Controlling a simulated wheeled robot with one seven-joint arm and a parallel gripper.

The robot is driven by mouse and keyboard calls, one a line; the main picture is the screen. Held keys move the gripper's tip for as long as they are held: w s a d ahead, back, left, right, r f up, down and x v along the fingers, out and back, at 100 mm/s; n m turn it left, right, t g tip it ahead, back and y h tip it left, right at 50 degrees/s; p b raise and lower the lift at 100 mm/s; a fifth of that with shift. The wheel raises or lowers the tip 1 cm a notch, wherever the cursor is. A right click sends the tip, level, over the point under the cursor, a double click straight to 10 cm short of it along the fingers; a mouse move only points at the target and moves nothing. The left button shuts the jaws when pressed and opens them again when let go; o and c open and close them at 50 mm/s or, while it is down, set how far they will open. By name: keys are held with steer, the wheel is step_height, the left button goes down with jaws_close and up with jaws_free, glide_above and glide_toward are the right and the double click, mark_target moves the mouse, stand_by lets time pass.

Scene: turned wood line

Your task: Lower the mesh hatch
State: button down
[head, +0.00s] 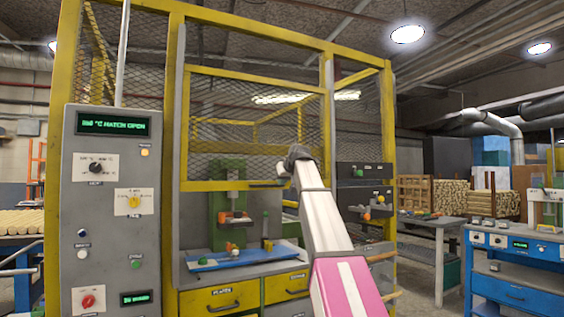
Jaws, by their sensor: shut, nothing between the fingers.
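The mesh hatch (228,185) is a yellow-framed wire panel in the front of the yellow cage. It is raised, with an open gap below its bottom bar. My arm reaches up from the lower right, and my gripper (284,170) is at the bar's right end, close to the handle. It is small and dark here; it looks shut and empty. I cannot tell whether it touches the handle.
Behind the opening stand a green machine (229,205) and a blue tray (235,258) with small coloured parts. Yellow drawers (222,299) sit below. The grey control panel (112,225) is at left. A grey table (428,222) and a blue workbench (515,265) stand at right.

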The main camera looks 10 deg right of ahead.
step_height(320, 180, down, 36)
steer(key=shift+f, duration=0.1)
stand_by(0.3)
steer(key=w+r+v, duration=0.2)
steer(key=r+v, duration=0.1)
steer(key=v, duration=1)
steer(key=s+a+f+m+g, duration=0.1)
steer(key=s+f+g, duration=0.15)
steer(key=f, duration=0.65)
steer(key=s+a+f+g, duration=0.1)
steer(key=s+f, duration=0.2)
steer(key=f, duration=0.5)
steer(key=s+f+m+g+h, duration=0.1)
steer(key=s+f+g, duration=0.2)
steer(key=s+f, duration=0.8)
steer(key=s+f+m+g+h, duration=0.1)
steer(key=s+f+g, duration=0.3)
steer(key=s+f, duration=0.8)
step_height(320, 180, down, 8)
steer(key=shift+a+r+m+h, duration=0.2)
steer(key=shift+a+m+h, duration=0.15)
steer(key=shift+h, duration=0.35)
